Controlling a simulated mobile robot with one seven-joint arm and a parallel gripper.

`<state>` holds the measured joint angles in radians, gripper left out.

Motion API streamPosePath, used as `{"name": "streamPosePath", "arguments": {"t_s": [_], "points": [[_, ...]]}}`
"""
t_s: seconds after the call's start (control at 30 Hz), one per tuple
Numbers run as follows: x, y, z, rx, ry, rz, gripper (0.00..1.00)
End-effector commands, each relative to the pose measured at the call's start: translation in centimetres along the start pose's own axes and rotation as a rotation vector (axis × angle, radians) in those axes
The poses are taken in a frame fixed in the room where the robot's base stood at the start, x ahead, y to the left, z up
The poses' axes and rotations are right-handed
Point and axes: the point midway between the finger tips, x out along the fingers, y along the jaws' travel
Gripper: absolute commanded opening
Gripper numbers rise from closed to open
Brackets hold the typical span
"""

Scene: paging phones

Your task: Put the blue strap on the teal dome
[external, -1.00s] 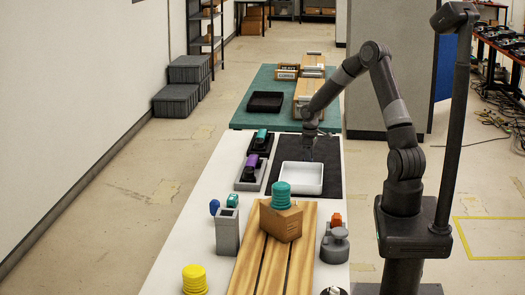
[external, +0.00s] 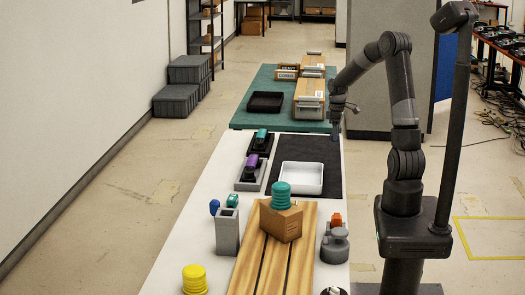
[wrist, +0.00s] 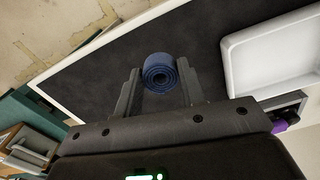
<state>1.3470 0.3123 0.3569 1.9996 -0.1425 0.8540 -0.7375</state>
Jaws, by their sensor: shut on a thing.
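My gripper (wrist: 159,88) is shut on the blue strap (wrist: 160,72), a dark blue roll with its spiral end facing the wrist camera, held between the two fingers. In the external view, my gripper (external: 337,116) is beyond the white tray, near the right edge of the white table, with the strap small and hard to make out below it. The teal dome (external: 281,196), rounded and ribbed, sits on top of a cardboard box (external: 281,221), nearer the camera and left of my gripper. Nothing shows on top of the dome.
The white tray (external: 301,178) lies empty on a dark mat (external: 320,149). A grey holder (external: 228,232) stands left of the box, and a grey round-topped object (external: 335,245) stands right. A yellow ribbed dome (external: 194,279) is at the front left. A purple-topped device (external: 251,165) lies left of the tray.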

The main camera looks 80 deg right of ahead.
Motion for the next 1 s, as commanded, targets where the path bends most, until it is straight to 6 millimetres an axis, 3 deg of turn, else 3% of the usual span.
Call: {"name": "streamPosePath", "arguments": {"t_s": [0.17,0.37,0.7,1.0], "points": [[-0.3,0.0,0.1,-0.004,0.000,0.001,0.15],[-1.5,-2.5,-2.6,-0.069,-0.001,0.005,0.15],[-5.6,-12.5,-9.7,-0.281,-0.006,0.011,0.15],[-9.3,-22.9,-13.5,-0.473,-0.007,0.014,0.15]]}}
